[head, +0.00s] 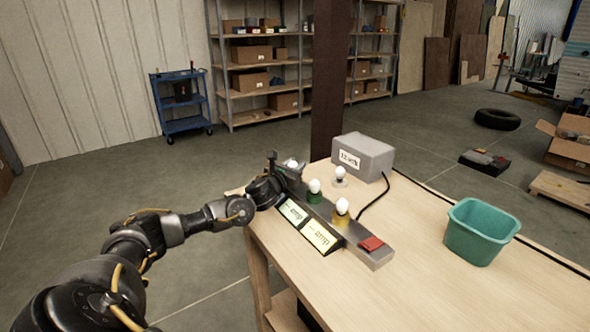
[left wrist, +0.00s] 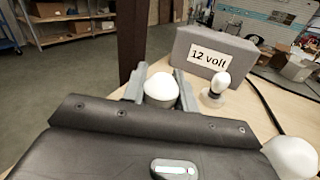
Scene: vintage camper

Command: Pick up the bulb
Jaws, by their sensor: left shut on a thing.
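My left gripper (head: 287,166) is at the far left end of the metal strip on the workbench. It is shut on a white bulb (left wrist: 160,91), which sits between its two fingers in the left wrist view; the bulb's top also shows in the head view (head: 292,163). The lower part of this bulb and whatever is under it are hidden by the gripper. Another white bulb (head: 314,185) stands in a green socket, and one (head: 342,205) in a yellow socket. A further bulb (head: 340,172) stands upright beside the grey 12 volt box. My right gripper is not in view.
The grey 12 volt box (head: 364,155) stands at the bench's back, with a black cable (head: 375,205) running to the strip (head: 376,257). Two label plates (head: 322,236) lean along its front. A red switch (head: 371,243) and teal bin (head: 481,230) are rightward. The bench's front right is clear.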

